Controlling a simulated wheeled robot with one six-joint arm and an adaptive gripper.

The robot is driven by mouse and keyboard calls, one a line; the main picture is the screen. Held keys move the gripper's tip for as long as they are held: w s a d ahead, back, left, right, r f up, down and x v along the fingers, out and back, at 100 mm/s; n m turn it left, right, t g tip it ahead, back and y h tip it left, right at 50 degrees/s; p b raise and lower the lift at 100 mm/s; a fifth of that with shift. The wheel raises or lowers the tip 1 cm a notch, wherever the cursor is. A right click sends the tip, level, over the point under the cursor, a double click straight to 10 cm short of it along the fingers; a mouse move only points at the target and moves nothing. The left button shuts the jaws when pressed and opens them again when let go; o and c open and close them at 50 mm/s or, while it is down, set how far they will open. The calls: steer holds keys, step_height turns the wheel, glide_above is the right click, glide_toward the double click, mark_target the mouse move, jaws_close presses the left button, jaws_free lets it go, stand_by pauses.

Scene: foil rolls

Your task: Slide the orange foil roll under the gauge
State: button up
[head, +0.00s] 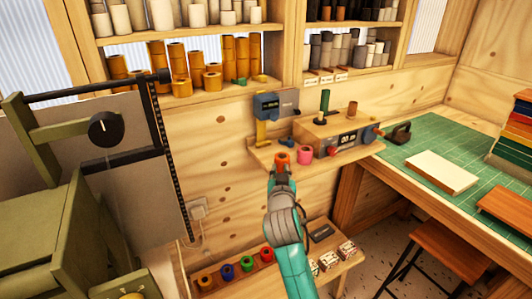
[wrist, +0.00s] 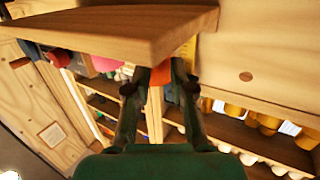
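The orange foil roll (head: 283,158) stands near the front edge of a small wooden shelf (head: 262,157), at the tip of my gripper (head: 281,172). The shelf's edge (wrist: 120,32) hides part of the roll there. The gauge (head: 274,106), a blue-grey box with a yellow post (head: 261,134) under it, is on the wall behind and left of the roll. The roll is apart from the gauge.
A pink roll (head: 305,152) stands just right of the orange one. A wooden box with dials (head: 345,138) and a green upright roll (head: 324,101) are further right. Shelves of rolls (head: 180,95) hang above. A green cutting mat (head: 450,150) covers the bench at right.

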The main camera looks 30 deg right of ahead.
mark_target(266, 159)
steer(key=shift+w+d, duration=0.2)
steer(key=shift+w, duration=1.6)
steer(key=shift+w+d, duration=0.25)
steer(key=shift+w, duration=1.6)
steer(key=shift+w+d, duration=0.2)
steer(key=shift+w, duration=1.6)
steer(key=shift+w, duration=0.15)
steer(key=shift+f+v, duration=0.2)
steer(key=shift+v, duration=1.55)
steer(key=shift+f+v, duration=0.2)
steer(key=shift+v, duration=1.55)
